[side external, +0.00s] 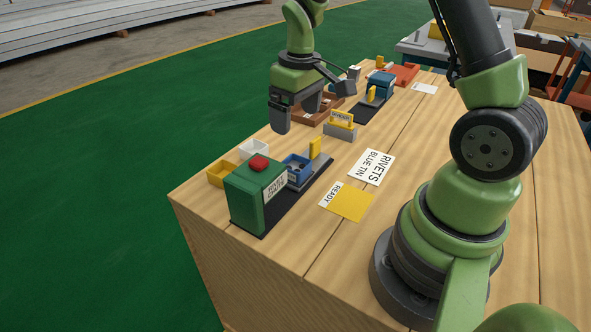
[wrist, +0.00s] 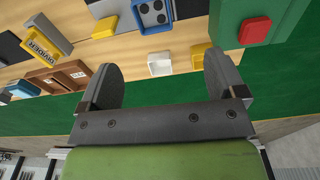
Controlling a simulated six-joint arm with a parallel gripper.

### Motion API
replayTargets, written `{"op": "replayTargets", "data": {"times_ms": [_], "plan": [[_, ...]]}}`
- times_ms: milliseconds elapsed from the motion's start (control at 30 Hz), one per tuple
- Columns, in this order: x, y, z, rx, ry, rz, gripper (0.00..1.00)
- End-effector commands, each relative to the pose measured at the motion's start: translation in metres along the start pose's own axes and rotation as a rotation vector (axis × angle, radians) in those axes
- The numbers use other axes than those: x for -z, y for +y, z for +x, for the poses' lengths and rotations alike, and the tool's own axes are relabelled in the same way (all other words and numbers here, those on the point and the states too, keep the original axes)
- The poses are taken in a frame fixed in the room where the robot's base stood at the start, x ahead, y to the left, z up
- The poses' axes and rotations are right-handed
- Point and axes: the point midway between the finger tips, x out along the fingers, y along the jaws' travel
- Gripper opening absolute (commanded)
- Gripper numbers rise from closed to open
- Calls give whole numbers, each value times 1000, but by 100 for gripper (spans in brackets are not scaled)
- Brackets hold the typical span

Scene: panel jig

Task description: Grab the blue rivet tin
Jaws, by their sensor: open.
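The blue tin (side external: 298,170) is a small open box on a dark base strip, right beside a green box. Dark round marks show inside it. In the wrist view the blue tin (wrist: 152,14) is at the top edge, partly cut off. My gripper (side external: 296,112) is open and empty above the table, behind the tin and higher than it. In the wrist view my open gripper (wrist: 163,76) has a small white bin beyond and between its fingers. A card (side external: 371,166) reading "RIVETS BLUE TIN" lies to the right of the tin.
The green box (side external: 252,200) with a red button stands in front of the tin. A yellow tab (side external: 315,147) stands behind it; white (side external: 254,149) and yellow (side external: 222,173) bins sit left. A divider block (side external: 341,125) and another blue item (side external: 381,83) are farther back. A yellow "READY" pad (side external: 352,205) is clear.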

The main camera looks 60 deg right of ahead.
Motion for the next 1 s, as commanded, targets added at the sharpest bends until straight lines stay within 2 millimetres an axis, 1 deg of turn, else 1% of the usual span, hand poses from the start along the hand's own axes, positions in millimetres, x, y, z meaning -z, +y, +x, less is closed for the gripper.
{"op": "replayTargets", "data": {"times_ms": [33, 100, 267, 400, 500, 667, 900, 1000], "plan": [[0, 5, 14, 2, -28, -11, 89], [1, 10, 26, 2, -49, -28, 89], [0, 14, 45, 4, -72, -44, 89], [-2, 14, 67, 4, -73, -45, 89], [-3, 13, 79, 4, -71, -44, 89], [-4, 13, 91, 4, -71, -44, 89], [-10, 12, 126, 3, -72, -43, 89], [-10, 12, 134, 2, -70, -44, 89]]}}
